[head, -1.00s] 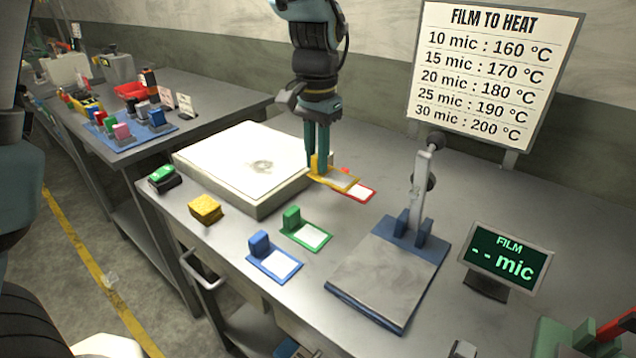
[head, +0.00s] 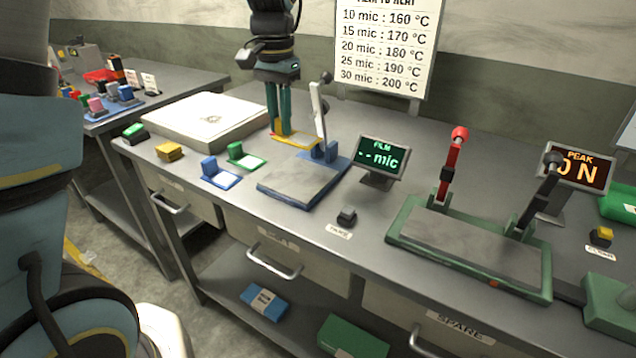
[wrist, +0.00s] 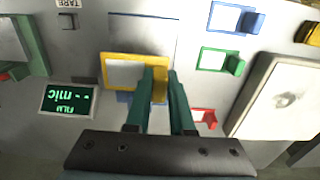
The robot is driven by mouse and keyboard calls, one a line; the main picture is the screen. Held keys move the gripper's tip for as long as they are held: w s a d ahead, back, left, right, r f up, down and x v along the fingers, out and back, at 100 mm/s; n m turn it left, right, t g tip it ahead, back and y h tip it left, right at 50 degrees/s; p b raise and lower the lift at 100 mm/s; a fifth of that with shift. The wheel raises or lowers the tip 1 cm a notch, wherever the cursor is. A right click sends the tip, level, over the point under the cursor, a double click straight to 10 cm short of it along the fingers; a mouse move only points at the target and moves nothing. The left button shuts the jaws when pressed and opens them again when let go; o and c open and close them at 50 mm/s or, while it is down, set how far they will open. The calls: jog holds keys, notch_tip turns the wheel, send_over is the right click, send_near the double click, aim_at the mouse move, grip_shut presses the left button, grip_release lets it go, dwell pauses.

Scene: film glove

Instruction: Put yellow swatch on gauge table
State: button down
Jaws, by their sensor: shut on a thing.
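My gripper (head: 283,132) is shut on the yellow swatch (head: 301,141), by its upright tab. The swatch is a yellow frame with a pale window, and it also shows in the wrist view (wrist: 125,72). The gauge table (head: 292,184) is a grey plate with blue edges and a lever at its back. The gripper holds the swatch by the back left of this plate, near the lever base. In the wrist view the swatch overlaps the near part of the plate (wrist: 142,30). I cannot tell its height above the surface.
The blue swatch (head: 222,180) and green swatch (head: 246,160) lie left of the gauge table. A red swatch (wrist: 204,116) lies nearby. The film display (head: 380,156) reads "-- mic". A white slab (head: 205,118) stands left, and a green sealer with levers (head: 465,250) right.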

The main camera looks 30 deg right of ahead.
aim_at(282, 139)
notch_tip(282, 139, down, 4)
jog(key=shift+s+f+p, duration=0.1)
jog(key=shift+f+p, duration=0.15)
jog(key=shift+p, duration=0.2)
jog(key=shift+f+p, duration=0.45)
jog(key=shift+f, duration=1.8)
jog(key=shift+f, duration=0.1)
jog(key=c, duration=0.8)
grip_release()
